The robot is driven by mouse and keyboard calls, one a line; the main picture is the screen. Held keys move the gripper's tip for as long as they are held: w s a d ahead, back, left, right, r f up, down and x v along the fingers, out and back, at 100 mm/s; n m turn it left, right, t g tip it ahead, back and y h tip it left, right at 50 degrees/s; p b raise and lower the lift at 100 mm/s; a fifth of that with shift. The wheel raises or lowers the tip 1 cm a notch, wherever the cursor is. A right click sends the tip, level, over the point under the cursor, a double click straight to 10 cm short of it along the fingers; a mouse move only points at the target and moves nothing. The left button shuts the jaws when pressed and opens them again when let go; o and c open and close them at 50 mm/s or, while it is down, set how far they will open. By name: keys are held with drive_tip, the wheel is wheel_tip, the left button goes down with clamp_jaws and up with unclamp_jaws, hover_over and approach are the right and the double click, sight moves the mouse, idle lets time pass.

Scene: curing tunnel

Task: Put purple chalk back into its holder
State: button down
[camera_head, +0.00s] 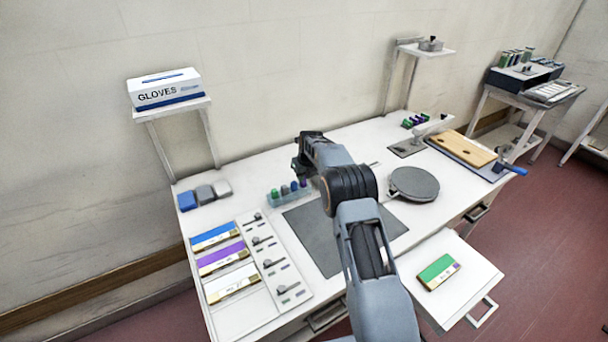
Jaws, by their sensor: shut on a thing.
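A translucent pale holder (275,199) stands on the white bench, left of centre, at the back edge of a dark grey mat. It holds small upright chalks, among them a green chalk (275,194), a grey one (285,189) and a blue one (294,186). The purple chalk (303,183) shows at the holder's right end, just under my gripper (301,172). My gripper points down there and is shut on the purple chalk. My arm covers part of this area. I cannot tell whether the chalk's lower end is inside the holder or just above it.
Blue and grey blocks (205,193) lie left of the holder. A tray of blue, purple and white boxes (222,258) is at the front left. A round grey disc (414,184) sits right of my arm. An open drawer (470,262) holds a green box (438,271).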

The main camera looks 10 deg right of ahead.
drive_tip(key=shift+f, duration=0.2)
drive_tip(key=c, duration=0.9)
unclamp_jaws()
drive_tip(key=shift+r, duration=0.1)
drive_tip(key=shift+r+p, duration=2.3)
drive_tip(key=shift+r, duration=1.15)
